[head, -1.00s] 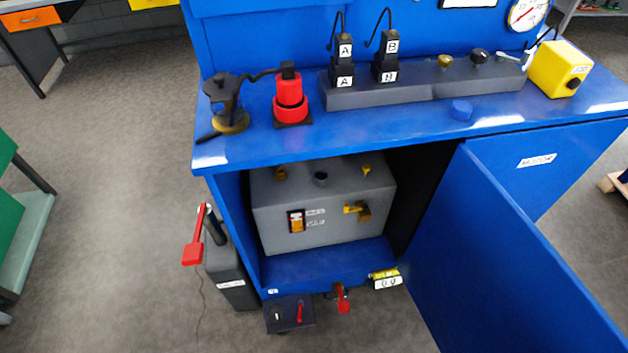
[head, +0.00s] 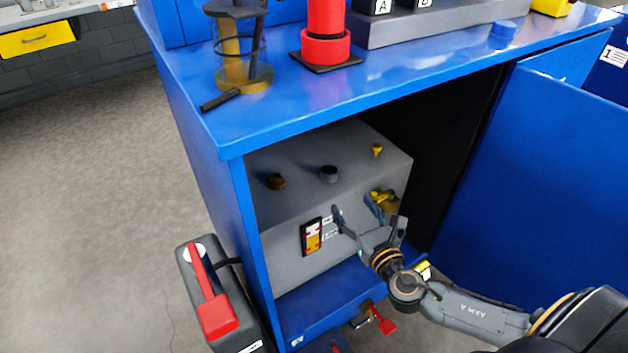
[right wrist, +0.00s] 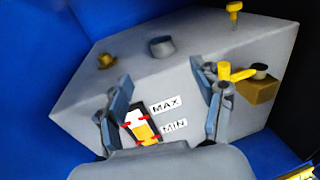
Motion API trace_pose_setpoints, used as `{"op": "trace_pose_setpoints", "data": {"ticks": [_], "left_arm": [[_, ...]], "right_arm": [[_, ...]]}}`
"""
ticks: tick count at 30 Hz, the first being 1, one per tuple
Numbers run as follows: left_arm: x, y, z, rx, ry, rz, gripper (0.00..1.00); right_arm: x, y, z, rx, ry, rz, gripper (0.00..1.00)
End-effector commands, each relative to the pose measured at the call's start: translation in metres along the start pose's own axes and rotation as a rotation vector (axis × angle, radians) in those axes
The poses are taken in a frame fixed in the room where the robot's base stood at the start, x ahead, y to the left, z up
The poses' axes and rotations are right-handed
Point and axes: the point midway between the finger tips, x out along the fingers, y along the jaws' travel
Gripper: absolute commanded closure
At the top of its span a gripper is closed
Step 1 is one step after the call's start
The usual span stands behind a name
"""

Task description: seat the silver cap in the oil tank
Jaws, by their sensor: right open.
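The oil tank (head: 290,212) is a grey box inside the open blue cabinet; the right wrist view also shows it (right wrist: 200,60). A short dark grey round neck or cap (head: 328,174) stands on the middle of its top; I cannot tell which. It also shows in the right wrist view (right wrist: 161,47). I cannot make out a clearly silver cap. My right gripper (head: 354,207) is open and empty in front of the tank's front face, lower than the top fitting. Its spread fingers show in the right wrist view (right wrist: 162,80). My left gripper is out of view.
A brass fitting (head: 276,181) and a yellow one (head: 377,149) stand on the tank top. A yellow-handled valve (head: 384,198) projects from its front, near my right fingers. The open blue door (head: 560,190) is at the right. The benchtop (head: 420,75) overhangs the tank.

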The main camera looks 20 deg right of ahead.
Motion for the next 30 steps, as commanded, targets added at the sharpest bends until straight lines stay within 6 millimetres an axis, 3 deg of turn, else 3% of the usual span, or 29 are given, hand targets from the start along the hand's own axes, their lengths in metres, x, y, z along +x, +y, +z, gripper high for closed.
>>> {"op": "trace_pose_setpoints", "data": {"ticks": [10, 19, 25, 30], "left_arm": [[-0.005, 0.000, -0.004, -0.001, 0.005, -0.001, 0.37], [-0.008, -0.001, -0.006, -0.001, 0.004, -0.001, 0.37], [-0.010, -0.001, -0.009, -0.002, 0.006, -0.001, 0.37], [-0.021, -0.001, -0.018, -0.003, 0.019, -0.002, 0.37]], "right_arm": [[0.064, 0.000, 0.002, 0.005, -0.002, -0.002, 0.32], [0.089, 0.000, 0.002, 0.006, 0.000, -0.001, 0.32], [0.119, 0.001, 0.004, 0.007, 0.000, -0.002, 0.32], [0.131, 0.001, 0.004, 0.007, 0.002, -0.001, 0.32]]}}
